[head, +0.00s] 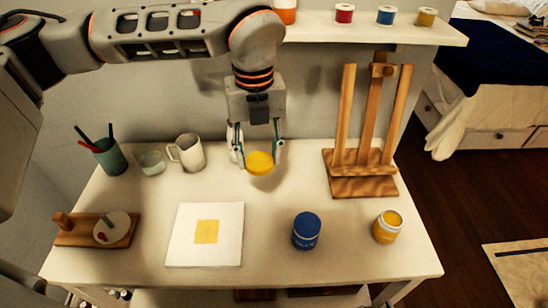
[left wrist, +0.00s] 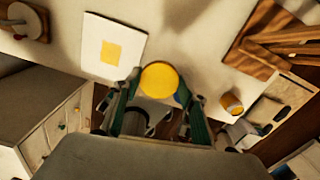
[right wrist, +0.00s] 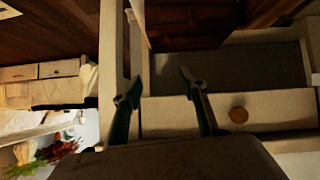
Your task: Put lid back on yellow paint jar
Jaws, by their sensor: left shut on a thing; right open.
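My left gripper (head: 258,155) is shut on the round yellow lid (head: 260,164) and holds it above the back middle of the table. The lid also shows between the fingertips in the left wrist view (left wrist: 160,79). The yellow paint jar (head: 387,227) stands upright and open near the table's right front, with yellow paint at its top. It also shows in the left wrist view (left wrist: 231,103), apart from the gripper. My right gripper (right wrist: 160,88) is open and empty in the right wrist view. It is not in the head view.
A closed blue jar (head: 306,230) stands left of the yellow jar. A wooden easel (head: 364,186) stands behind it. A white canvas (head: 205,251) with a yellow square, a mug (head: 188,152), a glass (head: 152,163) and a brush cup (head: 110,157) occupy the left. Several jars line the shelf (head: 440,30).

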